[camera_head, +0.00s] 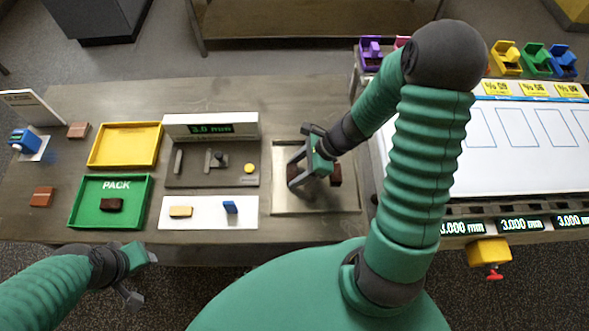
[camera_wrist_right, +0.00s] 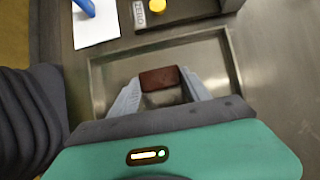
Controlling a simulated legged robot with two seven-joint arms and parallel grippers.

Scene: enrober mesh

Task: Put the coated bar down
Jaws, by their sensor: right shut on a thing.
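My right gripper (camera_head: 303,180) is over the shallow metal tray (camera_head: 283,205) and is shut on a dark brown coated bar (camera_wrist_right: 158,78). In the right wrist view the bar lies across between the two fingertips, above the tray floor. In the head view the bar is partly hidden by the gripper. I cannot tell whether its underside touches the tray. My left gripper (camera_head: 143,280) is open and empty in front of the table's near edge. A green PACK tray (camera_head: 78,205) at the left holds another dark bar (camera_head: 111,204).
A yellow tray (camera_head: 124,145) stands behind the green one. A gauge station (camera_head: 211,126) reading 3.0 mm and a white mat (camera_head: 190,220) with a tan block and a blue block lie left of the metal tray. A white panelled machine (camera_head: 470,160) fills the right.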

